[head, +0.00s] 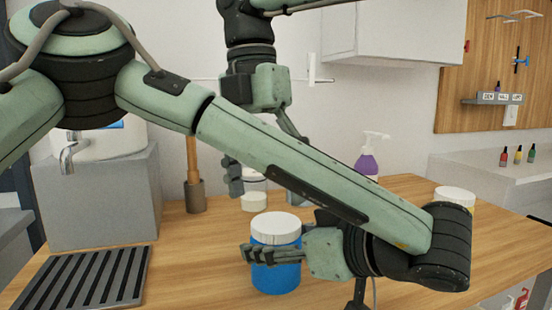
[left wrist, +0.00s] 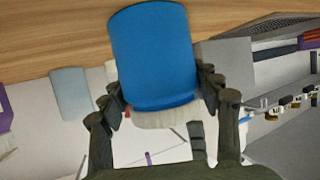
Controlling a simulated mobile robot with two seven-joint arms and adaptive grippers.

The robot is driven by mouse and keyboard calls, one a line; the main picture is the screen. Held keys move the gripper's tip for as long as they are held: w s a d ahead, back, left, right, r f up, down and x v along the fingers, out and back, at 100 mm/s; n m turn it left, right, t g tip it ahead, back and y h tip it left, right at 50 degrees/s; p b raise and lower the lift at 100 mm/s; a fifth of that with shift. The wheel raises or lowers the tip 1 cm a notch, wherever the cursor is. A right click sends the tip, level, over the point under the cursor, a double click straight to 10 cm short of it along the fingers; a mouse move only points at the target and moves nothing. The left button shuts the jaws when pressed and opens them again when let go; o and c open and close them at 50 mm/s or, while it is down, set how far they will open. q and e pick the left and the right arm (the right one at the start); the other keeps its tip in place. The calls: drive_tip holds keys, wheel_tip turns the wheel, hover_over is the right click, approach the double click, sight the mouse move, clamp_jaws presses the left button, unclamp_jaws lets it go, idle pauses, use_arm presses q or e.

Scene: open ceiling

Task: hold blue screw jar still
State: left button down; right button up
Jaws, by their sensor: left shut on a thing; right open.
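The blue screw jar (head: 277,279) stands upright on the wooden worktop, with a white lid (head: 276,227) on top. My left gripper (head: 272,252) is shut around its upper body, just below the lid. In the left wrist view the jar (left wrist: 153,55) appears upside down, with a finger of my left gripper (left wrist: 160,88) against each side. My right gripper (head: 264,165) is open and empty, pointing down above and behind the jar. My left forearm hides part of its fingers.
A purple pump bottle (head: 366,165) and a white-lidded jar (head: 455,196) stand farther right. White containers (head: 253,201) stand behind the blue jar. A dark slatted rack (head: 85,282) lies at the left. The worktop (head: 180,265) between rack and jar is clear.

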sight(276, 222)
drive_tip(key=n, duration=0.5)
drive_tip(key=shift+r+n, duration=0.15)
drive_tip(key=shift+n, duration=0.15)
drive_tip(key=n, duration=0.3)
drive_tip(key=shift+r, duration=0.1)
drive_tip(key=n, duration=0.5)
drive_tip(key=shift+r+y, duration=0.3)
drive_tip(key=n, duration=0.2)
drive_tip(key=shift+w+d+r+n+t, duration=0.1)
drive_tip(key=shift+w+r+n+t, duration=0.05)
drive_tip(key=shift+n+t, duration=0.2)
drive_tip(key=n, duration=0.5)
drive_tip(key=shift+w+d+r, duration=0.2)
drive_tip(key=shift+r, duration=0.15)
drive_tip(key=n, duration=0.4)
drive_tip(key=d+r+n, duration=0.1)
drive_tip(key=n, duration=0.2)
drive_tip(key=shift+w+t+y, duration=0.25)
drive_tip(key=shift+w+y, duration=0.05)
drive_tip(key=shift+w, duration=0.05)
drive_tip(key=shift+f, duration=3.95)
drive_tip(key=shift+c, duration=0.6)
